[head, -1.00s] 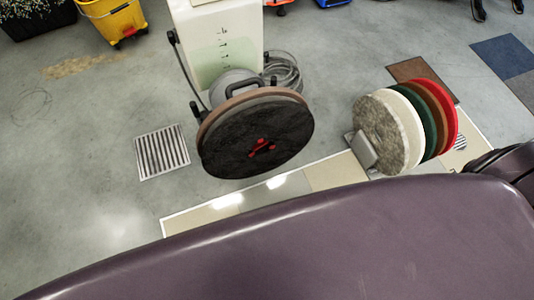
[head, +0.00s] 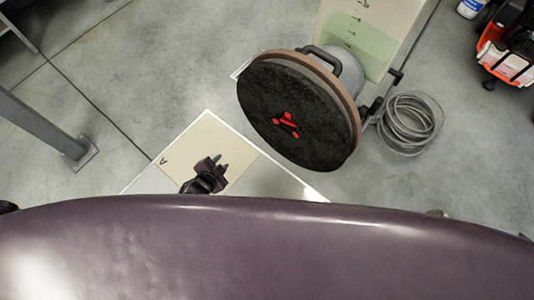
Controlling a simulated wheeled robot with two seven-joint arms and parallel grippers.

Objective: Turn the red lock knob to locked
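The red lock knob (head: 287,125) sits at the centre of the black round pad (head: 300,95) on the tipped-back floor machine. It has several short arms; whether it stands at locked cannot be read. My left gripper (head: 221,161) is to the lower left of the pad, over the pale mat corner marked A. Its two fingers look apart with nothing between them, and it does not touch the pad or knob. My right gripper is not in view.
The machine's pale tank (head: 365,35) stands behind the pad, with a coiled grey cable (head: 409,123) on the right. A grey post (head: 40,125) stands at the left. An orange-and-black item (head: 507,55) is at the upper right. Bare floor lies between post and pad.

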